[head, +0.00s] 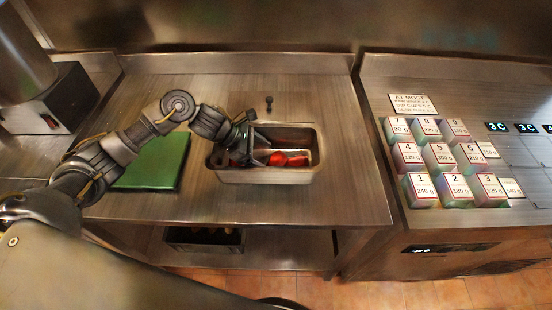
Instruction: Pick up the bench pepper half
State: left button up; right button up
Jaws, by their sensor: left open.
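Red pieces that look like pepper halves (298,160) lie in a steel basin (270,176) set in the bench. One or two show to the right of my left gripper, and more red shows at its left, partly hidden by it. I cannot tell which one is the bench pepper half. My left gripper (263,155) is over the basin, pointing down into it, with its jaws apart. I cannot tell whether it touches a red piece. My right gripper is not in view.
A green board (155,162) lies on the bench left of the basin. A small dark tap or knob (269,103) stands behind it. Numbered boxes (457,191) with gram labels stand on the right counter. A dark crate (203,240) sits on the shelf below. The bench right of the basin is clear.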

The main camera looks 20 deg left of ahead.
aim_at(272, 160)
pick_arm(q)
jog(key=shift+p+x, duration=0.55)
jog(key=shift+x, duration=0.65)
jog(key=shift+w+d+f, duration=0.1)
jog(key=shift+d+f, duration=0.25)
jog(key=shift+d, duration=0.1)
jog(key=c, duration=0.8)
notch_tip(272, 160, up, 9)
jog(key=b, duration=0.3)
jog(key=shift+c, duration=0.2)
pick_arm(e)
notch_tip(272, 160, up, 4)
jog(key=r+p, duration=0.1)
jog(key=p, duration=0.4)
pick_arm(q)
jog(key=shift+s+a+f+g+y+b, duration=0.15)
jog(key=shift+a+f+y+b, duration=0.35)
jog(key=shift+f, duration=0.7)
jog(key=shift+s+a+f+g+y+b, duration=0.1)
jog(key=shift+a+f+y+b, duration=0.4)
jog(key=shift+f, duration=0.65)
jog(key=shift+s+a+f+g+y+b, duration=0.15)
jog(key=shift+a+f+y+b, duration=0.2)
jog(key=shift+f+y+b, duration=0.6)
jog(key=shift+f+h, duration=0.25)
jog(key=shift+f, duration=0.55)
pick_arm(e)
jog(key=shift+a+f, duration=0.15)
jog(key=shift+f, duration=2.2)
